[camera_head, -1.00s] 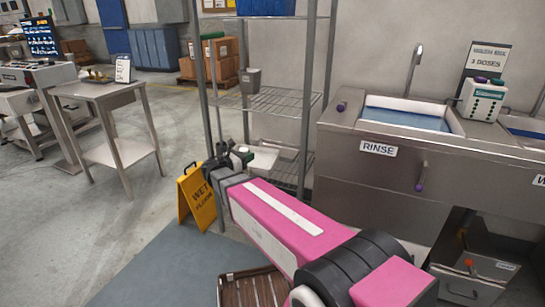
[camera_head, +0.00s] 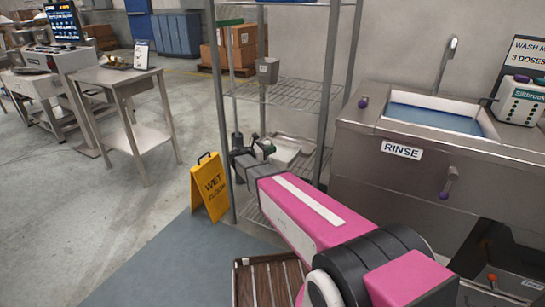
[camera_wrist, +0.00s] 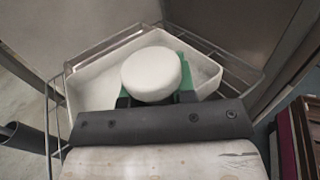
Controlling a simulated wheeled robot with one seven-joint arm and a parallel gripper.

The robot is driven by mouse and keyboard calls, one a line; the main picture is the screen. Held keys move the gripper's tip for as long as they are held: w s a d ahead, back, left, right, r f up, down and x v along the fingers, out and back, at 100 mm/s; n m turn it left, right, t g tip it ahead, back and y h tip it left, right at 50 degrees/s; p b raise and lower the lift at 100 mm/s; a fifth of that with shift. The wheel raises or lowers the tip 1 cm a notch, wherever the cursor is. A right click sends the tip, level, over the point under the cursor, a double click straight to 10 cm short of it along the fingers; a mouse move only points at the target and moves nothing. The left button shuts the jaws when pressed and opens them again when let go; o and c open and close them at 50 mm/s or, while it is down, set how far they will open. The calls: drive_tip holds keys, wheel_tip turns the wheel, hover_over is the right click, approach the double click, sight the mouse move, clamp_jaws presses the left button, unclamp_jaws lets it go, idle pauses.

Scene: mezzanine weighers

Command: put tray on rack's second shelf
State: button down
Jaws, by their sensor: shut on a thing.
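My gripper (camera_head: 262,150) reaches in at the front of the wire rack (camera_head: 290,92) and is shut on the white tray (camera_head: 287,151). The near edge of the tray, where the jaws hold it, is hidden behind the dark palm in the wrist view. There the tray (camera_wrist: 88,88) shows shallow walls, with a white round thing (camera_wrist: 151,75) and a green thing (camera_wrist: 203,62) in front of or in it. The tray is below the rack's middle wire shelf, between the posts. I cannot tell whether it touches a shelf.
A yellow wet-floor sign (camera_head: 209,188) stands just left of the rack. The steel rinse sink (camera_head: 400,155) stands close on its right. A grey holder (camera_head: 267,70) hangs at the rack. A steel table (camera_head: 120,78) stands at left, with open floor between.

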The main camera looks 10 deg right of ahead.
sight(272, 156)
drive_tip(key=shift+w+d+f, duration=0.35)
drive_tip(key=shift+d+f, duration=0.05)
drive_tip(key=shift+d, duration=0.1)
drive_tip(key=shift+f, duration=1.95)
drive_tip(key=c, duration=0.9)
unclamp_jaws()
drive_tip(key=shift+f, duration=0.15)
drive_tip(key=shift+c, duration=0.2)
